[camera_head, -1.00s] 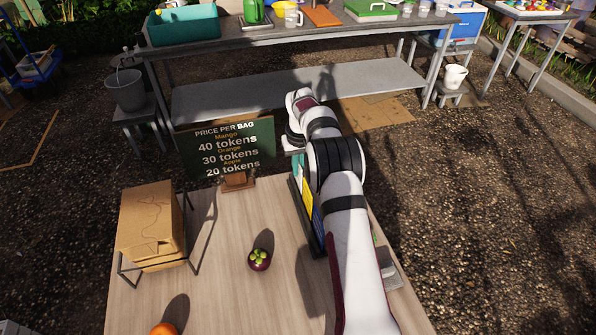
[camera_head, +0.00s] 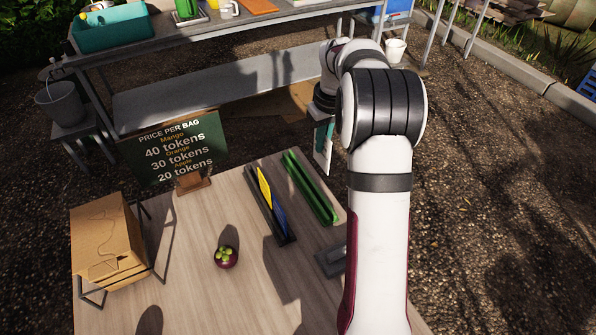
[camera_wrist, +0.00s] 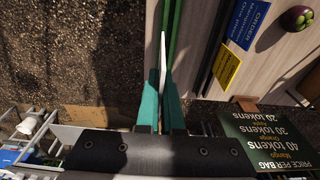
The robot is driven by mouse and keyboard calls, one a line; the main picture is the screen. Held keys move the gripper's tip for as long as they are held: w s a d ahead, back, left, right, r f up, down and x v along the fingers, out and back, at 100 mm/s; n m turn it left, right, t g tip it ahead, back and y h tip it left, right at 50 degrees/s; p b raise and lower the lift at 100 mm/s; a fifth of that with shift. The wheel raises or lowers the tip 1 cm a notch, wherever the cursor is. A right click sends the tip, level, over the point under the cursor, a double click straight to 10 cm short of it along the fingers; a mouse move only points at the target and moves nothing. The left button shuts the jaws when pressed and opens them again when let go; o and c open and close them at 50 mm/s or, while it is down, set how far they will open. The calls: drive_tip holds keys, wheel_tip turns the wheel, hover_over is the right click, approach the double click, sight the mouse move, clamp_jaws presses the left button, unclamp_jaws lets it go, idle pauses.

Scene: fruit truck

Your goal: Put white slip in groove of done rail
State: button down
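My gripper (camera_wrist: 160,105), with teal fingers, is shut on a thin white slip (camera_wrist: 162,62), seen nearly edge-on in the wrist view. In the head view the white slip (camera_head: 325,152) hangs upright beyond the far right of the table, below the wrist. A green grooved rail (camera_head: 310,188) lies on the table's right side; it also shows in the wrist view (camera_wrist: 171,25), just past the slip's tip. The slip looks roughly in line with it. I cannot tell the height gap. My arm hides part of the right table edge.
A black rail (camera_head: 287,237) beside the green one holds a yellow card (camera_head: 264,187) and a blue card (camera_head: 280,217). A grey block (camera_head: 331,262), a mangosteen (camera_head: 226,257), a cardboard box (camera_head: 105,240) and a price board (camera_head: 178,148) stand around.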

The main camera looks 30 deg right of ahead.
drive_tip(key=s+d, duration=0.5)
drive_tip(key=s, duration=0.3)
drive_tip(key=w+a+f, duration=0.2)
drive_tip(key=f, duration=0.1)
drive_tip(key=w+a+f, duration=0.2)
drive_tip(key=w+f, duration=0.1)
drive_tip(key=f, duration=0.1)
drive_tip(key=w+a+f, duration=0.2)
drive_tip(key=w+f, duration=0.1)
drive_tip(key=shift+w+a+f, duration=0.2)
drive_tip(key=shift+a+f, duration=0.2)
drive_tip(key=shift+f, duration=0.1)
drive_tip(key=shift+f, duration=0.1)
drive_tip(key=c, duration=1.1)
unclamp_jaws()
